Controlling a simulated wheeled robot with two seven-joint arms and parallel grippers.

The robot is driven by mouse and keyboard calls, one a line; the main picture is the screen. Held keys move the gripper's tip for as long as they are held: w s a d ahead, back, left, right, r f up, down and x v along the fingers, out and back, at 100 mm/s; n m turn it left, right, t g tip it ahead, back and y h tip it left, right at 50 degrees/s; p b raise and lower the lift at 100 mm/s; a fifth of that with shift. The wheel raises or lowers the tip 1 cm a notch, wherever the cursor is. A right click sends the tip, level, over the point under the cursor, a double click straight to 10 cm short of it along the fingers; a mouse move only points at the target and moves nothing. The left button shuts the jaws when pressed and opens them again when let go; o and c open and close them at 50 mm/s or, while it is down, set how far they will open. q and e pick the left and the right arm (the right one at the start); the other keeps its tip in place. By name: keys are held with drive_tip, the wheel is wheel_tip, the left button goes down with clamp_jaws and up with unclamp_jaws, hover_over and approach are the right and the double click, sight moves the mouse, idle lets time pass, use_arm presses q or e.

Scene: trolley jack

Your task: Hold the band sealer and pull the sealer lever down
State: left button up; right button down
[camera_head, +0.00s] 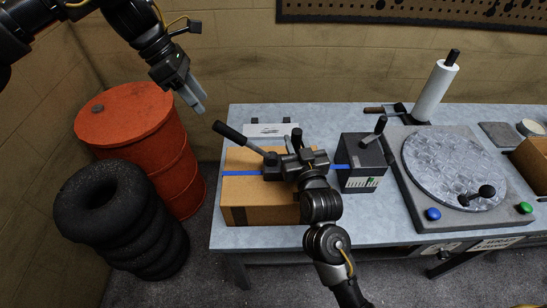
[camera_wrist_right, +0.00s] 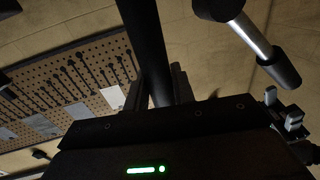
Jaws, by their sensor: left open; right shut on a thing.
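The band sealer (camera_head: 271,159) sits on a cardboard box (camera_head: 262,199) at the blue band, partly hidden by my right gripper. Its sealer lever (camera_head: 238,138), with a long black grip, slants up to the left. In the right wrist view the lever (camera_wrist_right: 265,45) shows a metal shaft and dark grip at upper right. My right gripper (camera_head: 293,143) is shut on a black bar (camera_wrist_right: 146,45) that appears to be the sealer's handle. My left gripper (camera_head: 197,100) is open and empty, above and left of the lever, apart from it.
A dark dispenser box (camera_head: 362,168) stands right of the carton, with blue band between them. A round turntable (camera_head: 455,165) is further right, with a white roll (camera_head: 436,92) behind. An orange drum (camera_head: 140,135) and stacked tyres (camera_head: 118,215) stand left of the table (camera_head: 300,238).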

drive_tip(key=c, duration=1.1)
unclamp_jaws()
